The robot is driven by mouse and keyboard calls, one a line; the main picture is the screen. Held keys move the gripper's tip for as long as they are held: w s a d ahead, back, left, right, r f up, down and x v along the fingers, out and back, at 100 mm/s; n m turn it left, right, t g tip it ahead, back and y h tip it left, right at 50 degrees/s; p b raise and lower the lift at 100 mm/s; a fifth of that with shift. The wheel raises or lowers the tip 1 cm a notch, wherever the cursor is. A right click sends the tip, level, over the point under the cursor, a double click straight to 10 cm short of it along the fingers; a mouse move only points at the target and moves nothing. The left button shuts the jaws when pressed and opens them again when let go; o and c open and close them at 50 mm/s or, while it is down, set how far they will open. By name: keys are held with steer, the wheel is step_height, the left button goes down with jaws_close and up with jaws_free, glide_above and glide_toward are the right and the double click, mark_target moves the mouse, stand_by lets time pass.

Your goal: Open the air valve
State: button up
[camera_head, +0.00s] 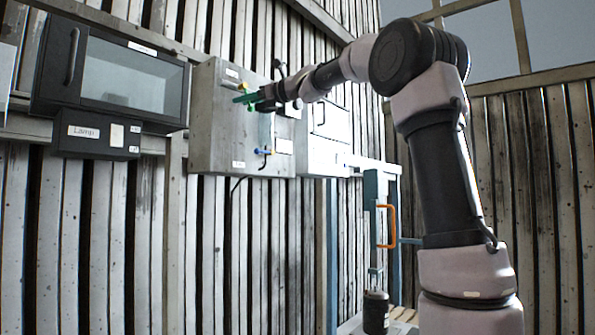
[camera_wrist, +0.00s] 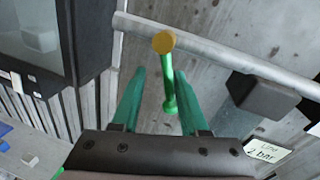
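My gripper (camera_head: 248,98) is at the front of a grey metal wall box in the head view. Its two green fingers are spread apart and it holds nothing; the wrist view shows the open gripper (camera_wrist: 159,72) too. Between the fingers in the wrist view is a green rod with a yellow-orange round end (camera_wrist: 163,42). Neither finger clearly touches it. A yellow part (camera_head: 244,87) shows just above the fingers in the head view. A small blue fitting (camera_head: 262,152) with a black hose sits low on the box. I cannot tell which part is the air valve.
The grey box (camera_head: 222,145) hangs on a slatted wall. Left are a dark windowed cabinet (camera_head: 125,78) and a "Lamp" box (camera_head: 95,133). The wrist view shows a pipe (camera_wrist: 215,60), a dark block (camera_wrist: 262,97) and a "Line 2 bar" label (camera_wrist: 266,156). An orange handle (camera_head: 393,226) stands lower right.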

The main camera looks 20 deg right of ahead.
steer(key=s+d+m, duration=0.2)
steer(key=s+d, duration=0.5)
steer(key=s, duration=0.1)
steer(key=s+d+f+n+g+h, duration=0.1)
steer(key=s+f+n, duration=0.3)
steer(key=f, duration=0.4)
steer(key=s+d+f+n+g+h, duration=0.1)
steer(key=s+d+f+n+h, duration=0.1)
steer(key=s+f+n, duration=0.3)
steer(key=s+d+f+n+g+h, duration=0.1)
steer(key=s+f+n+h, duration=0.3)
steer(key=s+f, duration=0.3)
step_height(320, 180, down, 6)
steer(key=shift+d+r+n, duration=0.25)
steer(key=shift+d+n, duration=0.1)
steer(key=shift+n, duration=0.15)
